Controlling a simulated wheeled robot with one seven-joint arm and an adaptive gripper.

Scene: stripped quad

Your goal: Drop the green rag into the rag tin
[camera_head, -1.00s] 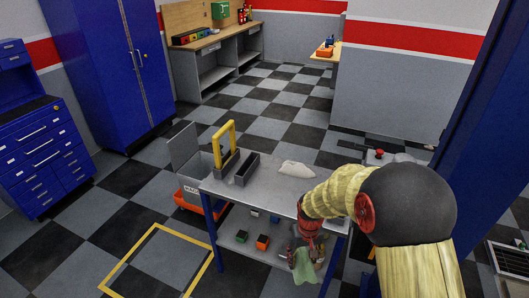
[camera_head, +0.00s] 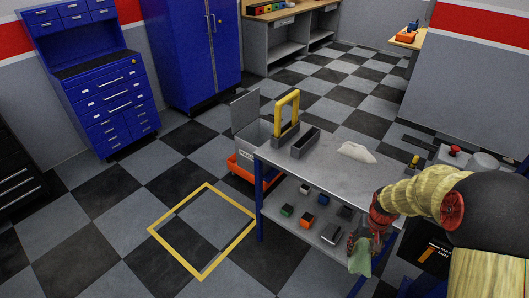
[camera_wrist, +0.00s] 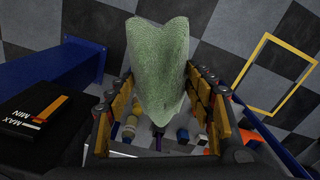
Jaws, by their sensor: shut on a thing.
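The green rag (camera_head: 360,261) hangs from my gripper (camera_head: 366,240) at the front right end of the grey workbench, outside its edge and over the floor. In the wrist view the rag (camera_wrist: 160,68) fills the space between the two fingers of my gripper (camera_wrist: 160,105), which is shut on it. A grey bin with a raised lid (camera_head: 248,124) stands behind the bench's left end. Its lettering is partly hidden, and I cannot tell whether it is the rag tin. My gripper is well to the right of this bin.
A yellow square (camera_head: 205,230) marks clear floor at left. Blue cabinets stand behind.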

